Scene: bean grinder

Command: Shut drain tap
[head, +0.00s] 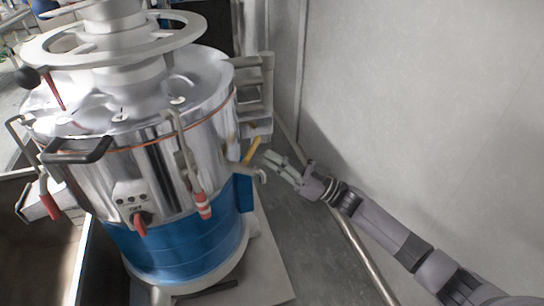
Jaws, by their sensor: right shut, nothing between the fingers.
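The bean grinder (165,155) is a large shiny metal drum with a blue lower band, standing at the left. The drain tap, a small pale spout (259,175) with a yellow handle (252,149), sticks out of the drum's right side. The handle slants upward. My right gripper (276,162) reaches in from the right with its fingers beside the tap, close to the handle. The fingers are shut and empty. I cannot tell whether they touch the tap. My left gripper is not in view.
A plain grey wall (430,90) fills the right side, with a pipe (352,240) along its foot. A brown open bin (85,265) stands at the lower left. Clamps with red grips (203,205) hang on the drum. The floor between drum and wall is narrow and clear.

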